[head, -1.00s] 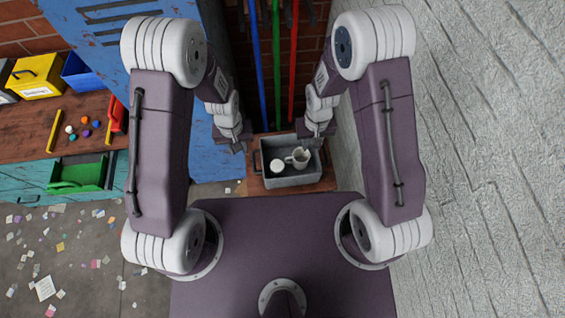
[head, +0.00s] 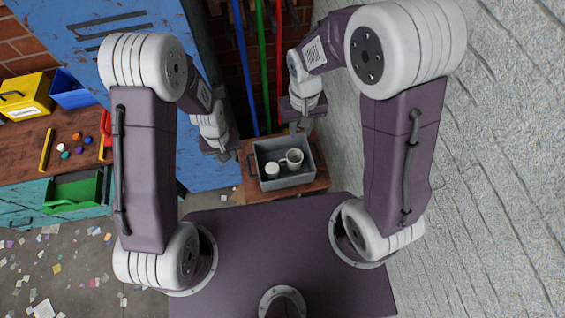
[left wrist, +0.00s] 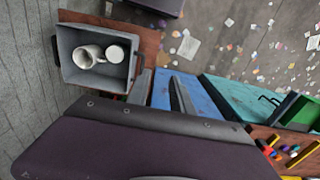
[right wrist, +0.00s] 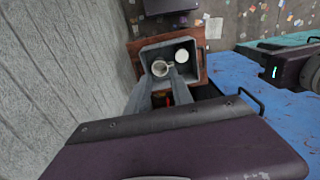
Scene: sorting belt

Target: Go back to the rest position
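My left gripper (head: 230,153) hangs left of the grey crate in the head view, apart from it. Its two fingers (left wrist: 160,90) are spread with nothing between them in the left wrist view. My right gripper (head: 300,126) is above and behind the crate's far edge. Its fingers (right wrist: 162,92) are also spread and empty in the right wrist view, pointing toward the crate. Both arms are bent and raised in front of my body.
The grey crate (head: 290,184) sits on a small wooden stand (head: 318,185) and holds two white mugs (head: 294,158). A rough grey wall (head: 500,160) stands close on the right. A blue locker (head: 140,60) and a workbench (head: 25,145) are at the left. Paper scraps litter the floor.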

